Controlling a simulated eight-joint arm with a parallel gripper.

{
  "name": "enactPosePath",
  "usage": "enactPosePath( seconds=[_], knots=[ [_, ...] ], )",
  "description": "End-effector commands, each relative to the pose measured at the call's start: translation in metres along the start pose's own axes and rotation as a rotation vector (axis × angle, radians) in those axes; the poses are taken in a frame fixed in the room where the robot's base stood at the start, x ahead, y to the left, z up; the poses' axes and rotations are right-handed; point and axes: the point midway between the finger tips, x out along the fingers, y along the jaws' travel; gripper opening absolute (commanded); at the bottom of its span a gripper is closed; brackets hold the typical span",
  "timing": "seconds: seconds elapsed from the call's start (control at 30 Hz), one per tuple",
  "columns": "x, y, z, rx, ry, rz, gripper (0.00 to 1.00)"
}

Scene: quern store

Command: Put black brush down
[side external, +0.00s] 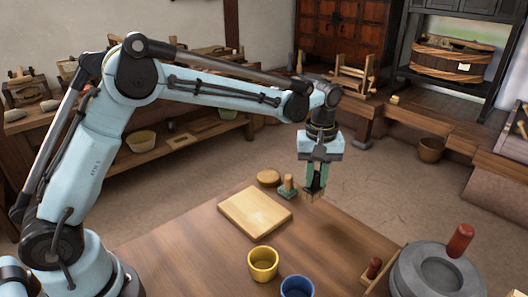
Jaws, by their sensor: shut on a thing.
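My gripper (315,184) hangs pointing down near the far right edge of the wooden table (190,262). It is shut on a small dark thing with a tan lower end (315,197), which I take to be the black brush. The fingers hide most of it, so its full shape cannot be made out. Its lower end looks close to the tabletop or just above it; I cannot tell whether it touches. A small green-based piece with an upright wooden handle (287,187) stands just left of the gripper.
A pale wooden board (255,212) and a round brown piece (268,177) lie left of the gripper. A yellow cup (263,263), a blue cup (297,288) and a grey stone quern (437,273) with a red handle (460,240) are nearer.

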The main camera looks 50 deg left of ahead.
Motion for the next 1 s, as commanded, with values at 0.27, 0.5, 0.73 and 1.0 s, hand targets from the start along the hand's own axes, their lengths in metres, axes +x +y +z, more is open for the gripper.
enactPosePath(
  seconds=[0.27,0.5,0.73,1.0],
  knots=[
    [0.019,-0.001,-0.013,0.001,0.000,0.000,0.00],
    [0.046,-0.001,-0.012,0.001,0.000,0.000,0.00],
    [0.048,-0.001,-0.012,0.001,0.000,0.000,0.00],
    [0.051,-0.001,-0.012,0.000,0.000,0.000,0.34]
  ],
)
